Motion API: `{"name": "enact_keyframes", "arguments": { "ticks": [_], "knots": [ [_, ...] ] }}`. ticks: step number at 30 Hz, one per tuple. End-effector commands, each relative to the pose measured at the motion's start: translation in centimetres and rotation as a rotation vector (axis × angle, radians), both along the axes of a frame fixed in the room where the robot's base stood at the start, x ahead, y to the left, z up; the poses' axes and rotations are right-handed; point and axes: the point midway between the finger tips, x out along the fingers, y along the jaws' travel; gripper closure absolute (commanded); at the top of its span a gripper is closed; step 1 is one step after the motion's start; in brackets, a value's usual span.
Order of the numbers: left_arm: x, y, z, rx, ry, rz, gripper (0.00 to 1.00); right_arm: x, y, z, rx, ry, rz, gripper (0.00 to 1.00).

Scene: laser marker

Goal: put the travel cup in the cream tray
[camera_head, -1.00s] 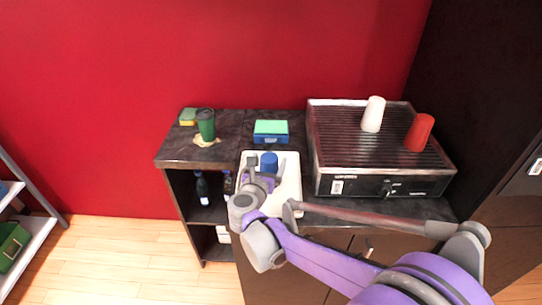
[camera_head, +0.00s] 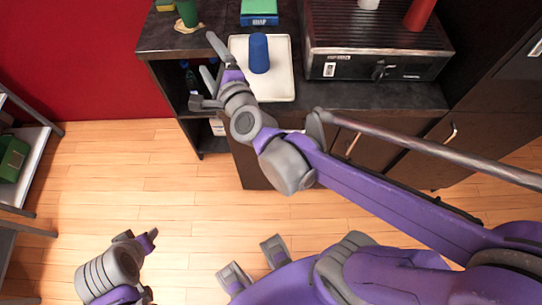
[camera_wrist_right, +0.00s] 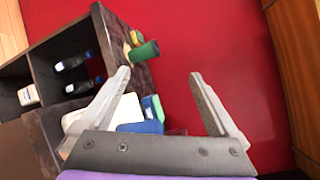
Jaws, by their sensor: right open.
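The travel cup, read as the green cup (camera_head: 187,12), stands on the dark counter at the left, partly cut off by the top edge of the head view. It also shows in the right wrist view (camera_wrist_right: 145,50), beyond my fingers and apart from them. My right gripper (camera_head: 207,68) is open and empty near the tray's left side and the counter's front edge. My left gripper (camera_head: 150,262) is low at the left, away from the counter; its jaw state is unclear.
A green-and-blue box (camera_head: 259,14) lies behind the tray. A ribbed-top machine (camera_head: 380,62) stands right of the tray, with a white cup (camera_head: 368,4) and a red cup (camera_head: 419,14) on it. Shelves with bottles are under the counter's left end. Wooden floor is clear in front.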

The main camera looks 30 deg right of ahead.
Motion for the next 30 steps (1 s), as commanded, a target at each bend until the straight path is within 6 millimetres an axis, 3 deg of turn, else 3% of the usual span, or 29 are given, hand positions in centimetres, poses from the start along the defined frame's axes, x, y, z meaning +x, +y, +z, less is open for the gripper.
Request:
{"name": "enact_keyframes", "arguments": {
  "ticks": [3,6,10,12,15,19,26,30],
  "knots": [
    [0.0,0.0,0.0,0.000,0.000,0.000,0.50,-4.1,3.4,-4.0,-0.546,0.163,0.304,0.04],
    [0.0,0.0,0.0,0.000,0.000,0.000,0.50,-8.9,4.1,-9.2,-0.987,0.316,0.566,0.04],
    [0.0,0.0,0.0,0.000,0.000,0.000,0.50,-15.4,1.9,-14.9,-1.410,0.511,0.873,0.04],
    [0.0,0.0,0.0,0.000,0.000,0.000,0.50,-18.2,0.3,-16.9,-1.557,0.595,1.005,0.04],
    [0.0,0.0,0.0,0.000,0.000,0.000,0.50,-20.9,-1.4,-18.4,-1.676,0.678,1.134,0.04],
    [0.0,0.0,0.0,0.000,0.000,0.000,0.50,-22.2,-2.3,-18.9,-1.729,0.719,1.197,0.04],
    [0.0,0.0,0.0,0.000,0.000,0.000,0.50,-22.2,-2.3,-18.9,-1.729,0.718,1.198,0.04],
    [0.4,0.0,1.7,0.000,-0.008,0.000,0.50,-21.8,-2.3,-17.2,-1.731,0.713,1.190,0.04]
  ]
}}
